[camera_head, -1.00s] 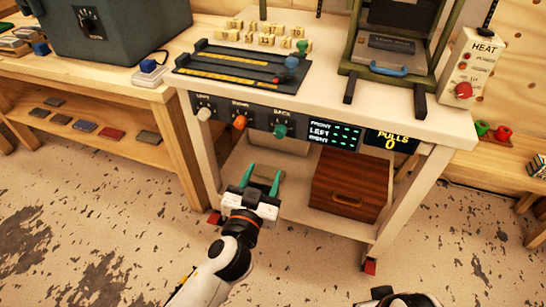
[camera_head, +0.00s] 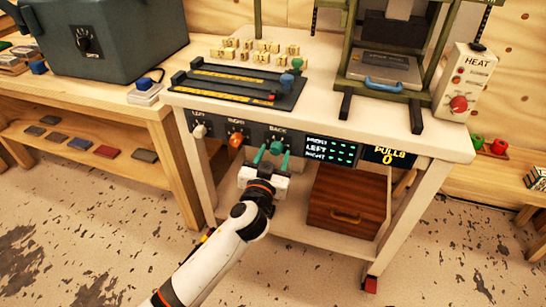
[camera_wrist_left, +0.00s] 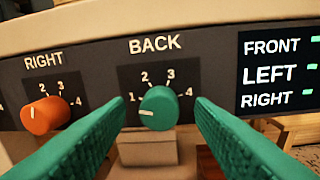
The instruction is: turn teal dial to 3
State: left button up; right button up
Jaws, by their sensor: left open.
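The teal dial (camera_wrist_left: 159,108) sits under the BACK label on the dark front panel (camera_wrist_left: 215,75). Its white pointer line points left, close to the 1 mark and a little below it. The 3 mark is at its upper right. My left gripper (camera_head: 270,152) is open in front of the dial. In the left wrist view its green fingers stand on either side of the dial, nearer the camera, with gaps to both sides. In the head view the fingers partly cover the dial. My right gripper is out of view.
The orange RIGHT dial (camera_wrist_left: 45,114) is just left of the left finger, with the white LEFT dial (camera_head: 199,131) further left. A lit display (camera_head: 331,150) is on the right. The table top (camera_head: 320,115) overhangs the panel, and a brown drawer box (camera_head: 345,205) stands below.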

pick_arm(q)
jog(key=c, duration=1)
